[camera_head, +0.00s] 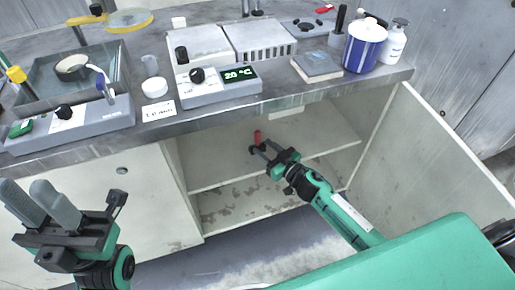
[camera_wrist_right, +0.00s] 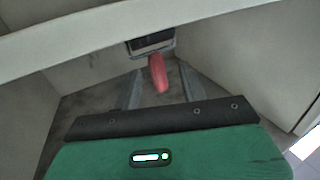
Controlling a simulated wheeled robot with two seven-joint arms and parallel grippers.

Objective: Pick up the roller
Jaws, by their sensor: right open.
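The roller shows a red handle (camera_head: 257,137) inside the open cabinet under the counter. In the right wrist view the red handle (camera_wrist_right: 158,73) points toward me, with a dark roller head (camera_wrist_right: 150,42) behind it. My right gripper (camera_head: 262,150) reaches into the cabinet and is open. In the right wrist view its two fingers (camera_wrist_right: 160,88) stand on either side of the handle, apart from it as far as I can tell. My left gripper (camera_head: 58,205) is at the lower left in front of the cabinet; its fingers point up, with a visible gap and nothing between them.
The cabinet shelf (camera_head: 320,143) runs below the roller, and the countertop edge (camera_head: 290,100) lies above my right arm. The open cabinet door (camera_head: 445,150) stands to the right. A temperature unit (camera_head: 240,75), a blue pot (camera_head: 364,48) and a white bottle (camera_head: 396,42) stand on the counter.

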